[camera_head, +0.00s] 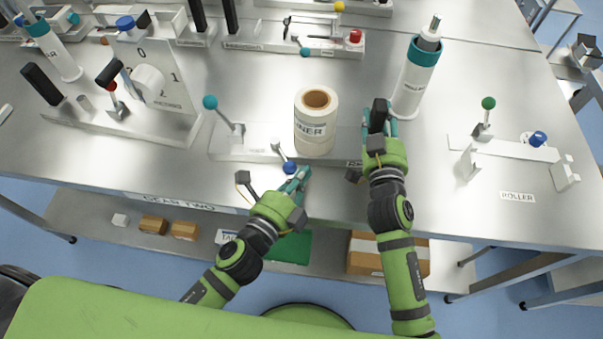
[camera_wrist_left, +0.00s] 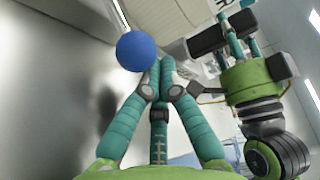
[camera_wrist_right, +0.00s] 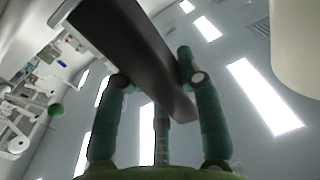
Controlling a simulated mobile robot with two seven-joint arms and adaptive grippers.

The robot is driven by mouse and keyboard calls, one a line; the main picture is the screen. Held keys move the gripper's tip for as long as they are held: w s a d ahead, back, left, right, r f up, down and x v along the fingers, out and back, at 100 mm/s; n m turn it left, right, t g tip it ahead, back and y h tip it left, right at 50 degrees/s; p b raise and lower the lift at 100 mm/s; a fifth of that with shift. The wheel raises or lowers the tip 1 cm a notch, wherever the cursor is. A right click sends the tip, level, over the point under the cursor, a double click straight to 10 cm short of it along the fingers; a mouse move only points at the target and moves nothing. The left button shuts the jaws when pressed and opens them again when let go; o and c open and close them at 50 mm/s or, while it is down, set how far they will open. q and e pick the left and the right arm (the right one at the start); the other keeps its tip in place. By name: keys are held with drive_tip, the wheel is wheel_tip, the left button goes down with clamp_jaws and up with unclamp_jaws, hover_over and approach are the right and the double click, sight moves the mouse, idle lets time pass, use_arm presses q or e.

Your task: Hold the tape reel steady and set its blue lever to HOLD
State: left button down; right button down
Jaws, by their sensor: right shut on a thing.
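A white roll with a brown core (camera_head: 314,122), its label reading "INER", stands upright on a pale base plate (camera_head: 232,150). I take it as the tape reel. A lever with a blue ball (camera_head: 289,167) sticks out at the base's front; the ball also shows in the left wrist view (camera_wrist_left: 137,51). My left gripper (camera_head: 300,176) has its fingertips together, just right of the ball and not around it. My right gripper (camera_head: 379,130) is shut on a black handle (camera_head: 378,112) right of the roll; the handle fills the right wrist view's middle (camera_wrist_right: 130,50). The lever's markings are unreadable.
A teal-ball lever (camera_head: 210,102) stands at the base's left. A white cylinder with a teal band (camera_head: 413,80) stands close right of my right gripper. A green-knobbed fixture (camera_head: 487,118) is further right. A fixture with a numbered plate (camera_head: 165,85) stands left.

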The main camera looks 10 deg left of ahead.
use_arm(q)
drive_tip(key=shift+s+a+m+h, duration=0.15)
drive_tip(key=shift+a+m+h, duration=0.15)
drive_tip(key=shift+h, duration=0.1)
drive_tip(key=shift+s+a+m+g+h, duration=0.3)
drive_tip(key=shift+m+g+h, duration=0.2)
drive_tip(key=shift+h, duration=0.1)
drive_tip(key=shift+s+a+m+g+h, duration=0.3)
drive_tip(key=shift+a+m+g+h, duration=0.65)
drive_tip(key=shift+h, duration=0.25)
drive_tip(key=a+m+g+h, duration=0.1)
drive_tip(key=m+g, duration=0.1)
drive_tip(key=a+m+g+h, duration=0.1)
drive_tip(key=a+h, duration=0.1)
drive_tip(key=shift+s+a+m+g, duration=0.15)
drive_tip(key=shift+s+m+g, duration=0.2)
drive_tip(key=a+m+g+h, duration=0.1)
drive_tip(key=g, duration=0.1)
drive_tip(key=a+m+g+h, duration=0.1)
drive_tip(key=a+m+g, duration=0.1)
drive_tip(key=g, duration=0.1)
drive_tip(key=shift+w+a+m+h, duration=0.1)
drive_tip(key=shift+a+m+h, duration=0.15)
drive_tip(key=shift+m+h, duration=0.05)
drive_tip(key=shift+a, duration=0.2)
drive_tip(key=shift+w+a+r, duration=0.1)
drive_tip(key=shift+w+a, duration=0.05)
drive_tip(key=shift+a, duration=0.15)
idle(0.3)
